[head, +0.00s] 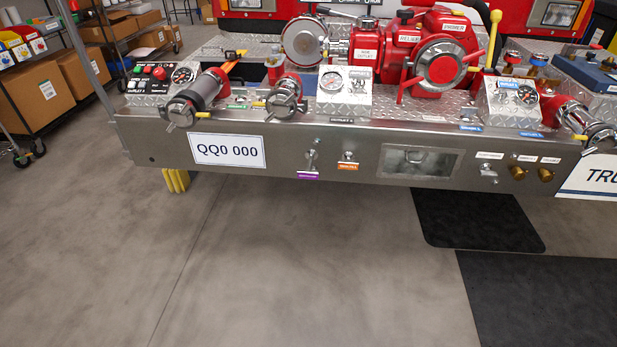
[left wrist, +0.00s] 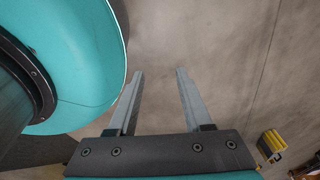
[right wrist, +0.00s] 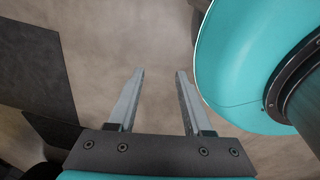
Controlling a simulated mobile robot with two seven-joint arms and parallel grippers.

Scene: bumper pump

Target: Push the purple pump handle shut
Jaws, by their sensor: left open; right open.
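Neither gripper shows in the head view. My left gripper (left wrist: 160,85) is open and empty above bare floor in the left wrist view. My right gripper (right wrist: 160,85) is open and empty above the floor in the right wrist view. Both grippers are away from the handle.
An orange-labelled handle (head: 348,160) is just right of the purple one. A red pump (head: 425,65) and capped outlets (head: 285,97) stand on the bumper. Dark mats (head: 475,220) lie at the right. Shelves with boxes (head: 35,95) stand at the left. Floor in front is clear.

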